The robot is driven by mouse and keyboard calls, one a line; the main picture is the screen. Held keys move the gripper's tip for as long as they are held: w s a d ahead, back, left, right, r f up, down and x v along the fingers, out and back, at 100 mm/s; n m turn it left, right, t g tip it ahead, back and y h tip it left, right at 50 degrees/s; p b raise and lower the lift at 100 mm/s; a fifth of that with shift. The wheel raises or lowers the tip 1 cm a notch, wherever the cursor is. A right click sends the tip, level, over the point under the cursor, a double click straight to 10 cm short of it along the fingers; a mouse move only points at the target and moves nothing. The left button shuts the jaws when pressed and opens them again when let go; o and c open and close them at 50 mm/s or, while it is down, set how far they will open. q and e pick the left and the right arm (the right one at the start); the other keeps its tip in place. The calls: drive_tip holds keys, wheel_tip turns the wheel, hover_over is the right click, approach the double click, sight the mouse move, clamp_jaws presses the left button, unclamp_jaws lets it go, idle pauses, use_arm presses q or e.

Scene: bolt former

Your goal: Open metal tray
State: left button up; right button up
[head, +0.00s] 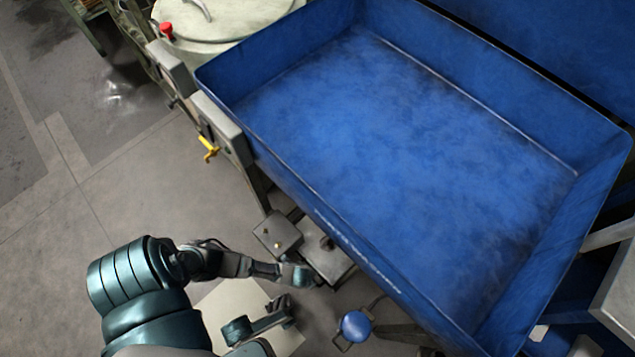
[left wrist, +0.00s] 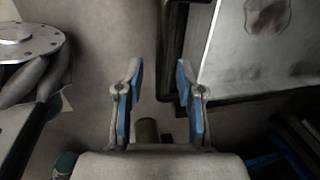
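A large blue metal tray (head: 228,75) with raised walls fills the upper right of the head view. Its top is open and its inside looks empty. My left arm comes in from the lower left, with its far end near small grey metal parts beside the tray's near wall. I cannot make out its fingers clearly there. In the left wrist view my left gripper (left wrist: 160,92) is open, with two blue-padded fingers apart and nothing between them. A pale, stained metal surface (left wrist: 235,65) with a dark edge lies to the right of the fingers. My right gripper is not clearly in view.
A pale round-lidded machine part (head: 235,20) with a red knob (head: 167,30) stands behind. A yellow handle (head: 209,149) sticks out left of the tray. A blue round knob (head: 355,325) is below the tray. A flange (left wrist: 25,42) is at left. Floor at left is clear.

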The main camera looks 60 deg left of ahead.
use_arm(q)
drive_tip(key=shift+f, duration=0.3)
drive_tip(key=shift+w, duration=0.15)
clamp_jaws()
